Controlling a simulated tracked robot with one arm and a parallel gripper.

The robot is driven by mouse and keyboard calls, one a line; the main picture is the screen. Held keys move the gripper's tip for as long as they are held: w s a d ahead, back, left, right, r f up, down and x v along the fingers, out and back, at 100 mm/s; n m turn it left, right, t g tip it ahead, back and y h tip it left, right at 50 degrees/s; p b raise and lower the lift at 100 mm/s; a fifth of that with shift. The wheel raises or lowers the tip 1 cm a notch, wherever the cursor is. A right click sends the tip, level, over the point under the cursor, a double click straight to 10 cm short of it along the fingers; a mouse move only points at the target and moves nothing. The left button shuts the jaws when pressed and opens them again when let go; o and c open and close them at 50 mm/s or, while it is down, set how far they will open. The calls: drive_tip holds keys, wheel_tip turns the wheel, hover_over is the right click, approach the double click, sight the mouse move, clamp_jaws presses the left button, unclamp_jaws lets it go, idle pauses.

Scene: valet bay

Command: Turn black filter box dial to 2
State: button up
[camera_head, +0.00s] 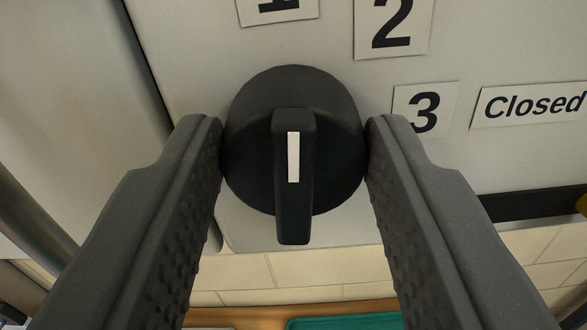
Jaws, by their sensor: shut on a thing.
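The black dial (255,100) is a round knob with a raised bar handle across it, fixed to a pale grey panel (190,50). The bar stands nearly upright in the picture, and a white stripe runs along it. My gripper (293,135) is shut on the dial, with one ridged dark finger against its left side and the other against its right. Label 1 (277,8) is above the dial, cut by the picture's top edge. Label 2 (392,25) is up to the right.
A "Closed" label (532,105) is right of label 3. A dark strip (530,203) runs along the panel's lower right. Below are a pale tiled wall (315,268), a wooden surface (240,316) and a green item (345,322). Another pale panel (70,90) is at left.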

drive_tip(key=shift+m+b, duration=0.5)
drive_tip(key=shift+m, duration=0.7)
drive_tip(key=m, duration=0.4)
drive_tip(key=shift+d+m+b, duration=0.15)
drive_tip(key=shift+m+b, duration=0.25)
drive_tip(key=shift+f, duration=0.1)
drive_tip(key=o, duration=0.9)
drive_tip(key=shift+o, duration=0.2)
drive_tip(key=shift+s, duration=0.15)
